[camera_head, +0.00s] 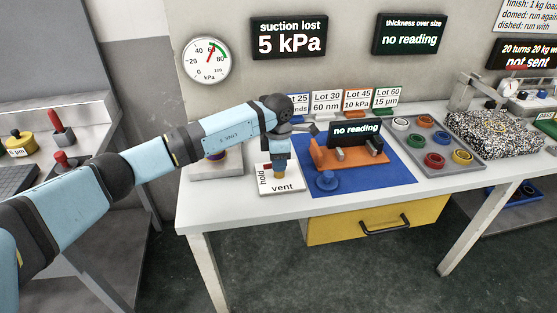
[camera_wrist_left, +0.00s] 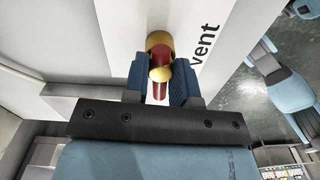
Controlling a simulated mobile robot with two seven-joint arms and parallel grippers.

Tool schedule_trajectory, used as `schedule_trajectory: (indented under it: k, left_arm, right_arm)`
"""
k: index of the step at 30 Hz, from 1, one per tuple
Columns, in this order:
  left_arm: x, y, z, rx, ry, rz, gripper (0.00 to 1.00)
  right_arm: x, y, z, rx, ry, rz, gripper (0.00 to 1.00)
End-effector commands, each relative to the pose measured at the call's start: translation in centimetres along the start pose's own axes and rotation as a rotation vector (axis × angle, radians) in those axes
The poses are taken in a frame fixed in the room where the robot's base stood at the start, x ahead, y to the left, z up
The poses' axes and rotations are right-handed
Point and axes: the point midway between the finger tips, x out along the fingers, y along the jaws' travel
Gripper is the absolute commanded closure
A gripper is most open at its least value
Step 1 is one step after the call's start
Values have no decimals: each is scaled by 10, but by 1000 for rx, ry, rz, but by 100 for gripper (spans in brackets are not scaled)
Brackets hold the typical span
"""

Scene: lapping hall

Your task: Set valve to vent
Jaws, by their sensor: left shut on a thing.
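The valve plate (camera_head: 284,187) is a white panel on the table's left part, with "hold" along its left side and "vent" along its front edge. My left gripper (camera_head: 280,171) points down over it and hides most of the valve handle. In the left wrist view the handle (camera_wrist_left: 159,60) is red with yellow parts and sits between the two blue fingers of my left gripper (camera_wrist_left: 161,82). The gripper is shut on it. The word "vent" (camera_wrist_left: 205,47) lies to the right of the handle there. Which mark the handle points at I cannot tell. My right gripper is not in view.
Beyond is a grey tray (camera_head: 455,162) of colored rings. A wall display (camera_head: 289,37) reads "suction lost 5 kPa"; a round gauge (camera_head: 205,62) hangs left of it.

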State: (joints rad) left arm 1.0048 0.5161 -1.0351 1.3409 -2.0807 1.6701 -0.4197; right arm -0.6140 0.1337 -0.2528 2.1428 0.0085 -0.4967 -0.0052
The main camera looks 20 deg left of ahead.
Motion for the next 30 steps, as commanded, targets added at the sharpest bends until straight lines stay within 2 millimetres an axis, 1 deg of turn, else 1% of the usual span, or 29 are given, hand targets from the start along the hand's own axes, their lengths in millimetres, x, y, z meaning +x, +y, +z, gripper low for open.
schedule_trajectory:
  k: [5, 15, 23, 30]
  left_arm:
    - [-2, 0, 0, -127, -2, 1, 99]
    - [-3, 0, 0, -446, -9, 0, 99]
    - [-3, -1, 0, -693, -13, 1, 99]
    - [-3, -1, 0, -920, -17, 0, 99]
  right_arm:
    - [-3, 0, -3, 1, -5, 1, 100]
    - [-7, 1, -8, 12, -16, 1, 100]
    - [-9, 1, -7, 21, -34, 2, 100]
    - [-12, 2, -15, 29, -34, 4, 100]
